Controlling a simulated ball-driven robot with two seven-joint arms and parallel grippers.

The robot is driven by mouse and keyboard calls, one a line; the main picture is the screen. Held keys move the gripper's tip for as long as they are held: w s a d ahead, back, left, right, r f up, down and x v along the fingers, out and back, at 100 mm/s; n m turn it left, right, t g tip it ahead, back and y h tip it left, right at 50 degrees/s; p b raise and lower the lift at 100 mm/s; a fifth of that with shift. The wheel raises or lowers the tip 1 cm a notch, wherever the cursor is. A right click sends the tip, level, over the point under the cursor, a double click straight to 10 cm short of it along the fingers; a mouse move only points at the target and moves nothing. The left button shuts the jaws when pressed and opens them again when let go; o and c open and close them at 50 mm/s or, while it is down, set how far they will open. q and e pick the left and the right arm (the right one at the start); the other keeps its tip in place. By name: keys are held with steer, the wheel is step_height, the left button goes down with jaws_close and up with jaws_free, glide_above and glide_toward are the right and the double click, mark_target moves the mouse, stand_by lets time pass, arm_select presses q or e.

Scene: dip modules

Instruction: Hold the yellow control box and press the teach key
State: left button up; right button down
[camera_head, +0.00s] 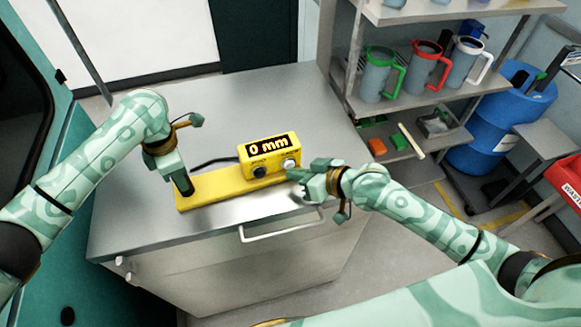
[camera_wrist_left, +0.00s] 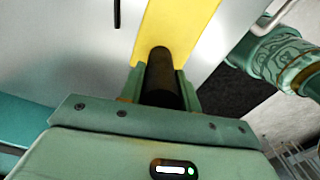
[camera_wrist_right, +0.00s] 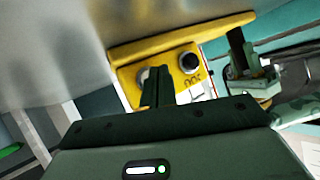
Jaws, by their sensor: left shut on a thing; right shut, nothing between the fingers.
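The yellow control box (camera_head: 268,152) stands on the right end of a long yellow base plate (camera_head: 222,188) on the metal bench. Its display reads "0 mm". Its front has a dark round key (camera_head: 260,172) at left and a pale round key (camera_head: 289,163) at right; their labels are too small to read. My left gripper (camera_head: 185,186) is shut on a black upright handle (camera_wrist_left: 161,72) at the plate's left end. My right gripper (camera_head: 294,175) is shut and empty, just in front of the pale key. In the right wrist view its fingers (camera_wrist_right: 156,88) partly cover that key; contact cannot be told.
A dark cable (camera_head: 212,161) runs behind the box. The bench top (camera_head: 290,95) is clear behind it, and a drawer handle (camera_head: 282,230) is on its front. Shelves with several jugs (camera_head: 425,72) and a blue barrel (camera_head: 505,110) stand at the right.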

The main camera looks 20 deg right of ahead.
steer(key=shift+s, duration=0.75)
steer(key=s, duration=0.5)
steer(key=shift+d, duration=0.2)
arm_select(q)
steer(key=o, duration=1)
